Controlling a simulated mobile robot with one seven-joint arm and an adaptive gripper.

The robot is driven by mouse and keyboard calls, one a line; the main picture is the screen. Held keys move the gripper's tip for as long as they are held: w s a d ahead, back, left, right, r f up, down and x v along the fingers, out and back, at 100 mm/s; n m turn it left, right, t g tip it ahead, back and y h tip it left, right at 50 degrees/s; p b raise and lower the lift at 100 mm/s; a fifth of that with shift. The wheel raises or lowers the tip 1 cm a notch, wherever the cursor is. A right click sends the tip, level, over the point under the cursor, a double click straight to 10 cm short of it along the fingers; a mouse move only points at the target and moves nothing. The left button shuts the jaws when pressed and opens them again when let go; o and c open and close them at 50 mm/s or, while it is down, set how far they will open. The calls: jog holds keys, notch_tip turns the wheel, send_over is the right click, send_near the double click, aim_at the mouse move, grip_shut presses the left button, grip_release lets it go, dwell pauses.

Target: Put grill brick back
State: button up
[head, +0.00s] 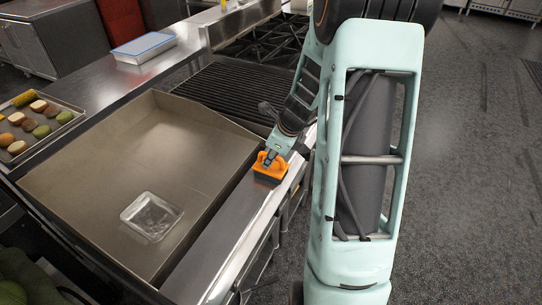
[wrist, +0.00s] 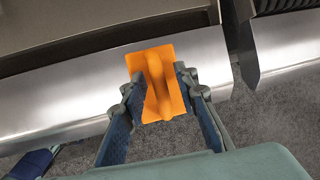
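The grill brick (head: 268,175) has an orange top with a raised handle and a dark base. It sits on the steel ledge in front of the griddle in the head view. In the wrist view the orange brick (wrist: 157,60) is straight ahead, its handle running between my fingers. My gripper (head: 270,157) is right above it, coming down from behind. In the wrist view my gripper (wrist: 160,88) has its fingers apart on either side of the handle, with small gaps showing. The brick's dark underside is hidden in the wrist view.
The griddle (head: 110,155) has raised side walls and holds a clear square dish (head: 152,216). A grate grill (head: 225,92) lies behind it. A tray (head: 49,138) of food is at left, and a blue-rimmed tray (head: 144,46) at the back. Open floor lies right.

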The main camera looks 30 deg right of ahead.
jog(key=p+v, duration=0.1)
jog(key=v, duration=1.1)
